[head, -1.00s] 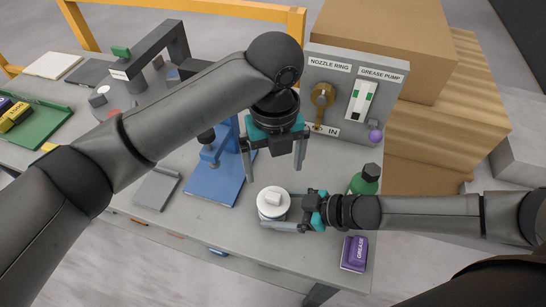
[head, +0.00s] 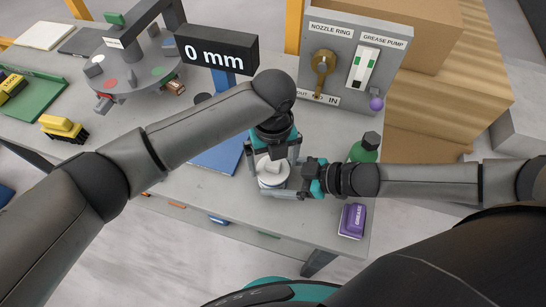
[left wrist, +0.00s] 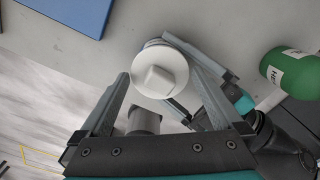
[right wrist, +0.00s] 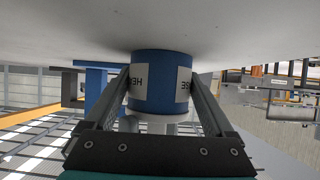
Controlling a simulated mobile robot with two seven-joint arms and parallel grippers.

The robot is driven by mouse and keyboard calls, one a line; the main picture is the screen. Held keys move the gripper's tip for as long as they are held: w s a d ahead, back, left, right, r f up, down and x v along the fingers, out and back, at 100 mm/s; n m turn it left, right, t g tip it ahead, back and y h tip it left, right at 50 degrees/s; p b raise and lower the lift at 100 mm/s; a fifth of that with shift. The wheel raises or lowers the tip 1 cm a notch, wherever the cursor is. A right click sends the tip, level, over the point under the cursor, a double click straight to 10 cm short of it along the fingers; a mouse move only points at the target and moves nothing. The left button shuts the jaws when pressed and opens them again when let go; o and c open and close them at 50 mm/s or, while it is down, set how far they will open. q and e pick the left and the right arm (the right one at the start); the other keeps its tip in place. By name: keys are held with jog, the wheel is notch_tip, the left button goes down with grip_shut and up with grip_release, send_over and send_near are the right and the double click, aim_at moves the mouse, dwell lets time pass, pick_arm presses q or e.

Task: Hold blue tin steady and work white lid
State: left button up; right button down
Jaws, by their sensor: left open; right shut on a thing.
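The blue tin (right wrist: 160,66) with white labels shows in the right wrist view between the fingers of my right gripper (right wrist: 162,98), which is shut on its sides. The tin stands on the grey slab. The lid also shows in the head view (head: 271,176). My left gripper (head: 269,166) is above the lid, pointing down, with its fingers open on either side. In the left wrist view the lid lies between and beyond the open fingertips (left wrist: 145,56). Contact with the lid cannot be told.
A green bottle (head: 365,148) and a purple grease block (head: 352,220) stand close to my right gripper. A grey panel (head: 345,50) with a brass ring and switch is behind. A blue stand with a "0 mm" display (head: 216,52) is to the left.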

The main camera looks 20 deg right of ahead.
pick_arm(q)
jog(key=shift+c, duration=0.2)
jog(key=c, duration=1.2)
jog(key=shift+r, duration=4.05)
pick_arm(e)
grip_release()
jog(key=v, duration=1)
jog(key=shift+s+d, duration=0.15)
jog(key=shift+v, duration=0.85)
